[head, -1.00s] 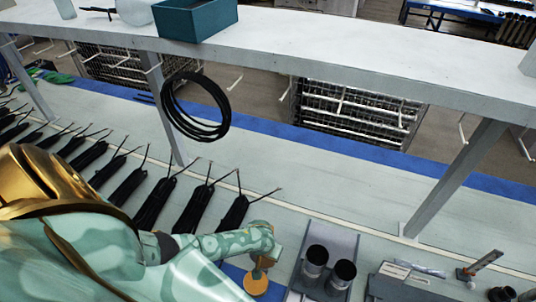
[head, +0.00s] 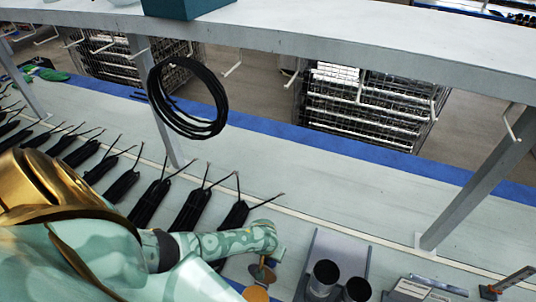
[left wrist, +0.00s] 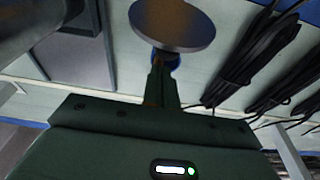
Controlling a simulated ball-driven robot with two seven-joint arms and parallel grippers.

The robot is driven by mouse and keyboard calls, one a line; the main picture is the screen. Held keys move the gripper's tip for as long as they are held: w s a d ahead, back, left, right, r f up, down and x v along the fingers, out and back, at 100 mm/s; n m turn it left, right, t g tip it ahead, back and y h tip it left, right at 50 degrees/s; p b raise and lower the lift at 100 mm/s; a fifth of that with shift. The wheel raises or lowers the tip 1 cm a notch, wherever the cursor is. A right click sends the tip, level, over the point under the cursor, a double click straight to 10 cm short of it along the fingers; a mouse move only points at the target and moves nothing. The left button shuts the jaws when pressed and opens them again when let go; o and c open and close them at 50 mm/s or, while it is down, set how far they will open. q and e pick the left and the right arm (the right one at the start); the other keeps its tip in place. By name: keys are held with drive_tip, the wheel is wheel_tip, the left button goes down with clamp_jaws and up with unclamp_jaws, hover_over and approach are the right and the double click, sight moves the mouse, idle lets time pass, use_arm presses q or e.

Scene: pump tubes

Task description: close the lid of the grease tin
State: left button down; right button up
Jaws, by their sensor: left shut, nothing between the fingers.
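A round orange-brown disc (head: 255,293), which looks like the lid of the grease tin, is partly cut off at the bottom edge of the head view. In the left wrist view a round grey-brown disc (left wrist: 172,22) sits just past my fingertips, with a small blue part under it. I cannot tell whether the fingers touch it. The tin's body and hinge are not clearly visible. My left gripper (head: 263,270) is just above the orange disc in the head view. Its fingers (left wrist: 163,75) are shut and empty. My right gripper is not in view.
Two dark-topped cylinders (head: 323,277) stand in a grey holder to the right. Several black cable bundles (head: 190,212) lie on the bench to the left. A black coil (head: 188,98) hangs below the raised shelf (head: 330,45). The bench behind is mostly clear.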

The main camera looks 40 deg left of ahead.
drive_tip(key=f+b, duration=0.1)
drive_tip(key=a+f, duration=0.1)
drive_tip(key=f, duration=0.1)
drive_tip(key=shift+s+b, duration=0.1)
drive_tip(key=shift+b, duration=0.3)
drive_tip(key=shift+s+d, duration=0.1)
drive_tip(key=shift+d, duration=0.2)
